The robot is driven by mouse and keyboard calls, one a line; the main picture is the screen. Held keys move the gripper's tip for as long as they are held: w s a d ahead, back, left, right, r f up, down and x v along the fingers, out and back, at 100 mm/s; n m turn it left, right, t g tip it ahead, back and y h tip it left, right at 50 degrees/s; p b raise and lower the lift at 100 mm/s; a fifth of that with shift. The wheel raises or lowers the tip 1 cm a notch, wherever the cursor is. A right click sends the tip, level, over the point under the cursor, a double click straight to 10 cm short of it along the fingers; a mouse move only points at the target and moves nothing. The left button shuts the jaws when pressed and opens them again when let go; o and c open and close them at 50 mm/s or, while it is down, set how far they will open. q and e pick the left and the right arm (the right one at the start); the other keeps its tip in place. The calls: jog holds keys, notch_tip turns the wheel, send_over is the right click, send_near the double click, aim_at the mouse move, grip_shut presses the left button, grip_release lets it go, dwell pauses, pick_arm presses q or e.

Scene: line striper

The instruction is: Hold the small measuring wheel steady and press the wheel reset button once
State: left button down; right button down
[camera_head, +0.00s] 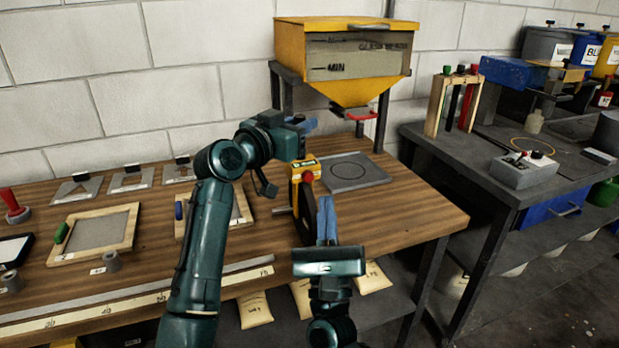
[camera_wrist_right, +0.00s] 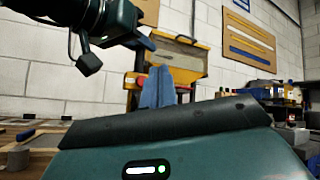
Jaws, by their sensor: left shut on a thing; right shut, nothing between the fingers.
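The small measuring wheel (camera_head: 296,190) stands upright on the wooden bench, with a yellow body, a green display and a dark wheel beneath. Its red reset button (camera_head: 308,177) faces the camera. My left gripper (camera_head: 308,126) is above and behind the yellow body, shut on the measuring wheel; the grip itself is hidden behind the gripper. My right gripper (camera_head: 326,207) is shut and empty, its blue fingertips just below and right of the red button, apparently apart from it. In the right wrist view the blue fingers (camera_wrist_right: 158,88) partly cover the scene beyond.
A yellow hopper (camera_head: 345,60) stands behind the wheel, and a grey plate (camera_head: 353,173) lies right of it. Wooden frames (camera_head: 98,232) and a long ruler (camera_head: 110,308) lie left. A dark side table (camera_head: 450,150) holds a switch box (camera_head: 524,170).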

pick_arm(q)
jog(key=c, duration=1.2)
grip_release()
